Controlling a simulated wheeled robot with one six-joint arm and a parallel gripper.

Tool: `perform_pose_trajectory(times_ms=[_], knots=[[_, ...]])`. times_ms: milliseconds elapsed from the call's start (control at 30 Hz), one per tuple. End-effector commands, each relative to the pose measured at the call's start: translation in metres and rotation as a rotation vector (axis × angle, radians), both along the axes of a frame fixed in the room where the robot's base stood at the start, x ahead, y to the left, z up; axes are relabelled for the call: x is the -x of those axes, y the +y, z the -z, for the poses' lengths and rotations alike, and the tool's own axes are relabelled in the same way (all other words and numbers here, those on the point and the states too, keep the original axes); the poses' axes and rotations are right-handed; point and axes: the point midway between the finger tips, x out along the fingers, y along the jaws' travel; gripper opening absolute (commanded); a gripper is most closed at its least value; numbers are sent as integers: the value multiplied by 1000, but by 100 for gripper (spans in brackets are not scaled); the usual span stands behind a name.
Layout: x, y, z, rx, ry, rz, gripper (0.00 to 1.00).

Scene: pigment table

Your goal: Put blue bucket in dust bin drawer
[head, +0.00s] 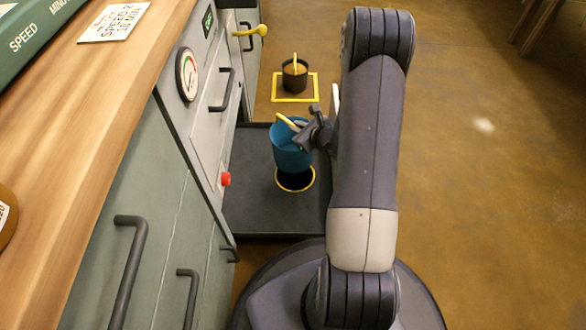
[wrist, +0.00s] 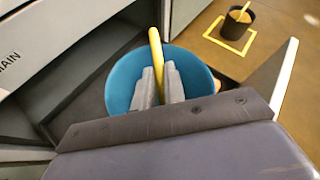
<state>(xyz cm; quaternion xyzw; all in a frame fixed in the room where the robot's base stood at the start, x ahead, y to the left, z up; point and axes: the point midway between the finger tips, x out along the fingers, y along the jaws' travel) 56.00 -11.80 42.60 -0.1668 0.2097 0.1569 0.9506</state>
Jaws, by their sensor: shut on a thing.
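The blue bucket (head: 288,155) with a yellow handle (head: 288,122) hangs upright from my gripper (head: 308,132). My gripper is shut on the bucket's yellow handle; the fingers (wrist: 158,86) and handle show over the bucket's mouth in the wrist view. The dark, pulled-out drawer (head: 262,212) lies below, with a yellow ring around a dark round spot (head: 296,183) in its floor. The bucket appears just above this ring; the exact gap between them cannot be told. The bucket (wrist: 122,82) fills the middle of the wrist view.
A black bucket (head: 294,78) with a yellow handle stands in a yellow square on the floor beyond the drawer. The machine front (head: 208,110) with a gauge, red button (head: 225,179) and yellow lever (head: 252,31) borders the drawer on the left. Open floor lies to the right.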

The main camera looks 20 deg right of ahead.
Motion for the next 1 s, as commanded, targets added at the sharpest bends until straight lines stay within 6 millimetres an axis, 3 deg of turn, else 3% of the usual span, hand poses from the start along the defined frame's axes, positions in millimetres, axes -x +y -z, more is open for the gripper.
perform_pose_trajectory(times_ms=[400,633,833,1000], knots=[[2,-6,66,-2,-2,3,0],[1,-6,82,-2,-3,3,0],[2,-6,110,-3,-2,3,0],[1,-6,110,-2,-3,3,0]])
